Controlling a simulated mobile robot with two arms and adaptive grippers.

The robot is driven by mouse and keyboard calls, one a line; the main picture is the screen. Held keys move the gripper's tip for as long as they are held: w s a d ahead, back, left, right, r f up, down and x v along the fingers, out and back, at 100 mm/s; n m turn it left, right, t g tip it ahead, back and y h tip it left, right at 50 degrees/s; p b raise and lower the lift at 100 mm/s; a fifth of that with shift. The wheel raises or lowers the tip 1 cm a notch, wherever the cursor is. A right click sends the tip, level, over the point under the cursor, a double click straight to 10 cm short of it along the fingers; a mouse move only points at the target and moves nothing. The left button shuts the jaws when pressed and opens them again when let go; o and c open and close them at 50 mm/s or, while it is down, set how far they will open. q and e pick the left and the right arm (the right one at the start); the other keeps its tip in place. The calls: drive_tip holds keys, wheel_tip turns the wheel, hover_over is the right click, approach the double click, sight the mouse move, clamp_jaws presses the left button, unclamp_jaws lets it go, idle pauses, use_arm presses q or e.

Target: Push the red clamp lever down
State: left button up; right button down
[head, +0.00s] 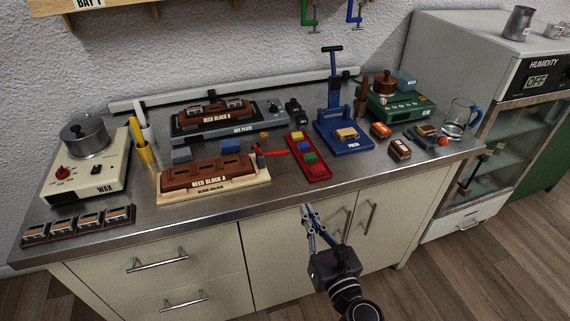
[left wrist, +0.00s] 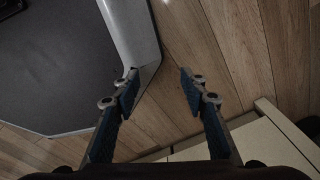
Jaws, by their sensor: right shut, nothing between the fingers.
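The red clamp lever (head: 274,152) is at the right end of the block holder (head: 222,190), which carries the brown reed block A (head: 208,175). The lever reaches out to the right, near a red tray; its exact tilt is hard to tell. My right gripper (head: 306,210) is shut and empty. It is in front of the counter's front edge, below and to the right of the lever in the picture, apart from it. My left gripper (left wrist: 160,78) is open and empty over the wooden floor in the left wrist view, and outside the head view.
The red tray (head: 318,172) with coloured blocks lies right of the lever. The blue press (head: 340,135) stands beyond it. A hot plate (head: 230,127) with reed block B is behind the holder. The wax pot (head: 85,140) is at left. The front strip of counter is mostly clear.

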approach(285, 170)
drive_tip(key=x, duration=0.3)
drive_tip(key=r+x, duration=0.1)
drive_tip(key=x, duration=0.1)
drive_tip(key=r+x, duration=0.1)
drive_tip(key=x, duration=0.2)
drive_tip(key=shift+w+a, duration=0.15)
drive_tip(key=shift+w, duration=0.1)
use_arm(q)
drive_tip(key=shift+w+d, duration=0.2)
drive_tip(key=shift+w, duration=0.2)
use_arm(e)
drive_tip(key=shift+w+a, duration=0.2)
drive_tip(key=shift+w, duration=0.45)
